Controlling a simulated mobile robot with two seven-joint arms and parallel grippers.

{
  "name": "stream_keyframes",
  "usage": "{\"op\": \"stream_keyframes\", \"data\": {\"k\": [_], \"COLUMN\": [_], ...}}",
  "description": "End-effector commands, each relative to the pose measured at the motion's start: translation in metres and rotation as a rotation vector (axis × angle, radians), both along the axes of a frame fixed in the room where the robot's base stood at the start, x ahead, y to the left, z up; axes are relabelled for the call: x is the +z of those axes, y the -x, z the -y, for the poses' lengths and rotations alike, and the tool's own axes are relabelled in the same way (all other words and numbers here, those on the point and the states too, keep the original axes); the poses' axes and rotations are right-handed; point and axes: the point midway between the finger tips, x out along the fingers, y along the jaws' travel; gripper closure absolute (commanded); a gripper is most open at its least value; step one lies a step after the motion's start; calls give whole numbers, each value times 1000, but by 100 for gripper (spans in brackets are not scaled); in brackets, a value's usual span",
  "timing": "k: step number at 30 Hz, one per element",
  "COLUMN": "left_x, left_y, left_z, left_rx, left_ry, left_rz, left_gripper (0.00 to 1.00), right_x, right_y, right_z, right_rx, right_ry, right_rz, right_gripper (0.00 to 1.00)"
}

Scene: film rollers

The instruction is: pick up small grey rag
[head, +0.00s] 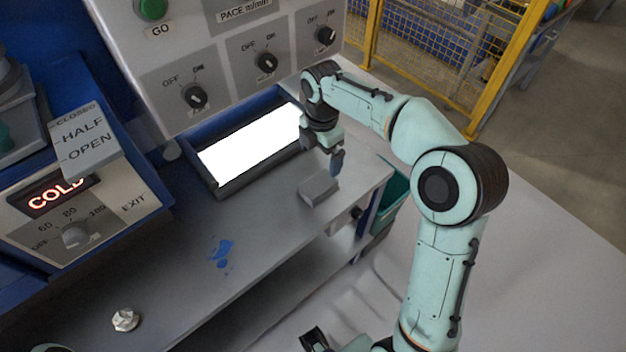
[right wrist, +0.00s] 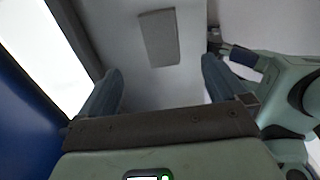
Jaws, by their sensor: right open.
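The small grey rag (head: 319,187) looks like a flat folded grey pad. It lies on the grey bench top near its right end, just in front of the lit white panel. My right gripper (head: 336,160) is above the rag, its fingers pointing down. In the right wrist view the open fingers (right wrist: 160,88) are spread and empty. The rag (right wrist: 158,38) shows beyond the fingertips, roughly in line with the gap between them and apart from both.
The bright panel (head: 250,146) in its dark frame stands behind the rag, below the control box (head: 230,60) with several knobs. A blue stain (head: 222,252) and a small whitish object (head: 125,320) are on the bench. A green bin (head: 390,195) stands beyond the bench's right edge.

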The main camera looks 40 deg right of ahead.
Motion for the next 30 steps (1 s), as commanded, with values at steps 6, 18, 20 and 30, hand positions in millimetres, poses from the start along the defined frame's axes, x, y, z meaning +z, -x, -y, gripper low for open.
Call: {"op": "stream_keyframes", "data": {"k": [6,18,20,30], "left_x": [-9,-14,-15,-16], "left_y": [4,5,5,6], "left_z": [0,0,0,0], "left_rx": [0,0,0,0], "left_ry": [-1,0,0,0], "left_rz": [-5,-6,-6,-7], "left_gripper": [57,57,57,57], "right_x": [-46,-86,-95,-115], "right_y": [1,2,2,1], "right_z": [0,-3,-4,-4], "right_rx": [-2,-1,-2,-2], "right_ry": [0,-1,-2,0], "right_rz": [-6,-6,-5,0], "right_gripper": [1,1,1,1]}}
